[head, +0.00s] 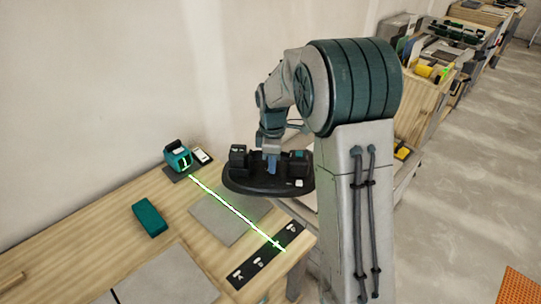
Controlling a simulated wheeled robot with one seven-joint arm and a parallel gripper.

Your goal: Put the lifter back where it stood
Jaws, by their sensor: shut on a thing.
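The lifter is a black oval plate (240,184) with black blocks on top and a small white label. My gripper (271,164) is shut on it between the two blocks, with blue finger parts showing. The lifter appears level, at the far right end of the wooden bench (100,240). I cannot tell from this view whether its underside is clear of the surface below. The middle of the lifter is partly hidden by my gripper, and its right end lies close to my arm.
A teal laser level (177,159) casts a green line across a grey tile (217,218) and a black lettered strip (251,269). A phone-like device (202,156), a teal block (149,217) and another grey slab (165,281) lie on the bench. Cluttered shelves (430,95) stand behind.

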